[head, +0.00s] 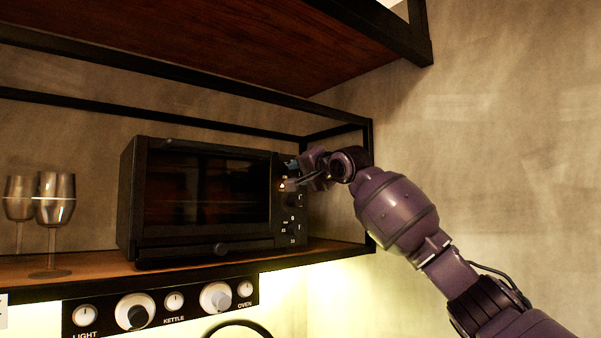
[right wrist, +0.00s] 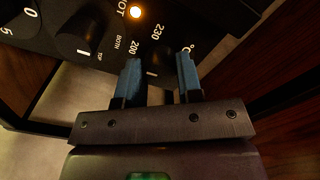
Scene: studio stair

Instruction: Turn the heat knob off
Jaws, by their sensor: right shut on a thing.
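A black toaster oven (head: 130,195) stands on the wooden shelf, with a dark glass door and a control panel on its right side. My right gripper (head: 289,174) is at the upper part of that panel and hides the knob there. In the right wrist view my blue fingers (right wrist: 159,80) stand on either side of the dark heat knob (right wrist: 158,62), shut on it. The numbers 200 and 230 show beside the knob. Another dark knob (right wrist: 82,38) is to the left, near the words TOP and BOTH. An orange lamp (right wrist: 135,12) glows on the panel. My left gripper is out of view.
Two wine glasses (head: 54,205) stand on the shelf (head: 65,272) left of the oven. A black shelf post (head: 369,185) is close to my right arm. A panel with white knobs (head: 174,302) is below the shelf. A wooden upper shelf (head: 230,40) hangs above.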

